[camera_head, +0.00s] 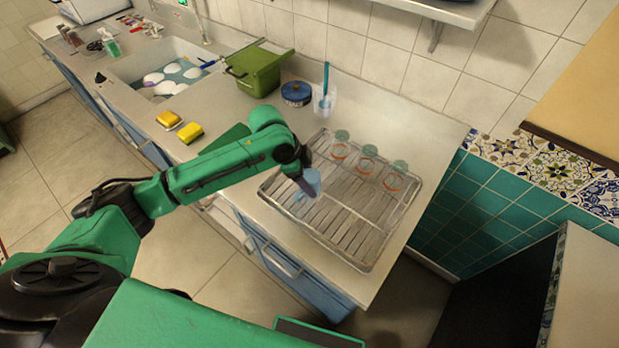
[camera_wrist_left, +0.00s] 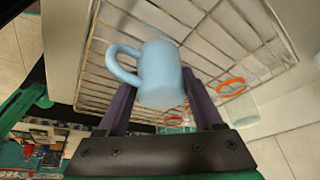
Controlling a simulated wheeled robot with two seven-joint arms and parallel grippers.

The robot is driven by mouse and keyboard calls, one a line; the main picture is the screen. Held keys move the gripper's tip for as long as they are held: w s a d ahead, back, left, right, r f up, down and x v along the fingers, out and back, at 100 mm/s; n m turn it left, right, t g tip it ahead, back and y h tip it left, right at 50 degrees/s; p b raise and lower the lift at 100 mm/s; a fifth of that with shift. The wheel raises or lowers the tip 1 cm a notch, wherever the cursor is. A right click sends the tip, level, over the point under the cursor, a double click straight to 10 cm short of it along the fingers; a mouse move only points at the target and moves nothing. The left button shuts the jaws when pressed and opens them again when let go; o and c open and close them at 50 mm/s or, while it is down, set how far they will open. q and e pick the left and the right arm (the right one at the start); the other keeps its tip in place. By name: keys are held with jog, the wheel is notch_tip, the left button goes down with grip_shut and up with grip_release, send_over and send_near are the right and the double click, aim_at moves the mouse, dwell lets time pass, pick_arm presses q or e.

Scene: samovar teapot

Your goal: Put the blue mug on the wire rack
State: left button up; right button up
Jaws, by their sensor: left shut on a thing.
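The light blue mug (camera_head: 309,182) is at the left part of the wire rack (camera_head: 352,243) in the head view, partly hidden by my left gripper (camera_head: 307,186). In the left wrist view the mug (camera_wrist_left: 160,75) sits between the two purple fingers of my left gripper (camera_wrist_left: 160,100), its handle pointing left. The gripper is shut on the mug. The rack's wires (camera_wrist_left: 110,45) show behind the mug; I cannot tell whether the mug touches them. My right gripper is not in view.
Several clear glasses with orange rings, such as this one (camera_head: 393,180), stand along the rack's back right. A blue tin (camera_head: 296,93), a cup with a blue brush (camera_head: 325,98) and a green bin (camera_head: 258,72) stand behind. Yellow sponges (camera_head: 190,132) lie beside the sink (camera_head: 135,68).

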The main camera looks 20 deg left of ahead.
pick_arm(q)
jog(key=o, duration=1.5)
jog(key=shift+f, duration=0.1)
jog(key=shift+r, duration=0.25)
jog(key=b+v, duration=0.1)
jog(key=v, duration=1)
jog(key=shift+a+r, duration=0.2)
jog(key=shift+r, duration=0.2)
